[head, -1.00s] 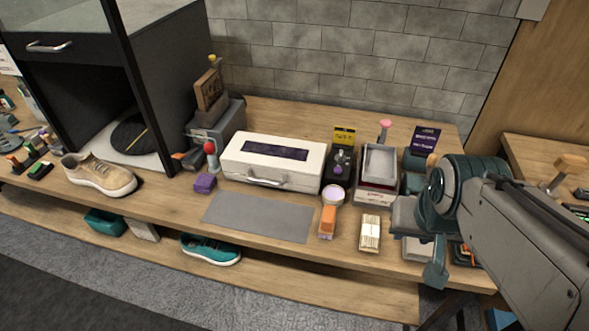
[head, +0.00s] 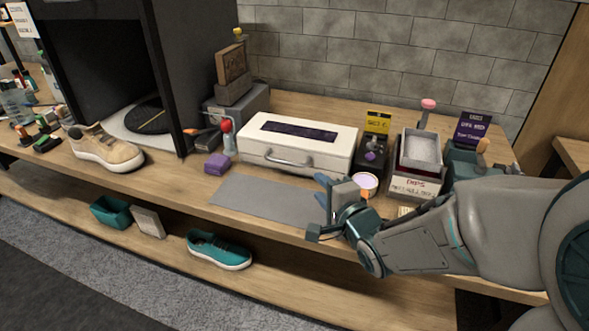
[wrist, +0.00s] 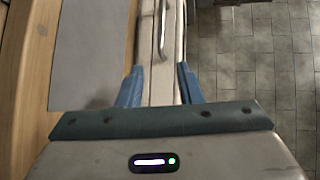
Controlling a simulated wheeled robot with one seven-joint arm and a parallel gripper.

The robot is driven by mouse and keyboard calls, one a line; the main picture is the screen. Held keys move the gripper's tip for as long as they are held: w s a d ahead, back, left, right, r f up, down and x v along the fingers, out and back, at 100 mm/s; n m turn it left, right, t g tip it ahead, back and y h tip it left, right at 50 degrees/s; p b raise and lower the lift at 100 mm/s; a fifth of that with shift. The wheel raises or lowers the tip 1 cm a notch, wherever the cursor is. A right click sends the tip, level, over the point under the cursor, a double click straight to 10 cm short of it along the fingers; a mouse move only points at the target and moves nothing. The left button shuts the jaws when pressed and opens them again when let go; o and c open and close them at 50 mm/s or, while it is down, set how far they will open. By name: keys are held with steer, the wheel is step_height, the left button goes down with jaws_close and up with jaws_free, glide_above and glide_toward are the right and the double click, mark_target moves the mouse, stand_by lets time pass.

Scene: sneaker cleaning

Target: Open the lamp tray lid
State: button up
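The lamp tray (head: 255,154) is a cream-white box on the bench with a dark window in its top. Its lid (head: 342,138) is shut, and a silver bar handle (head: 288,161) is on the front face. My gripper (head: 322,192) is in front of the tray's right end, over the right end of the grey mat, apart from the handle. In the wrist view my gripper (wrist: 158,80) has its two blue fingers spread with nothing between them.
A grey mat (head: 262,200) lies flat before the tray. A purple block (head: 217,164) and a red-topped bottle (head: 228,138) stand left of it. A dark case with a yellow card (head: 378,122) and an open white box (head: 420,168) stand close on its right.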

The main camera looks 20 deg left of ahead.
mark_target(287, 164)
steer(key=shift+s+a+f+m+y, duration=0.15)
steer(key=shift+a+y, duration=0.1)
steer(key=shift+a, duration=0.1)
steer(key=shift+s+a+f+m+y, duration=0.1)
steer(key=shift+a+f+m+y, duration=0.05)
steer(key=shift+a+y, duration=0.15)
steer(key=shift+w+a, duration=0.1)
steer(key=shift+a, duration=0.1)
steer(key=x, duration=1.3)
steer(key=shift+w+a+b, duration=0.1)
steer(key=shift+w+b, duration=0.1)
steer(key=shift+b, duration=0.2)
jaws_close()
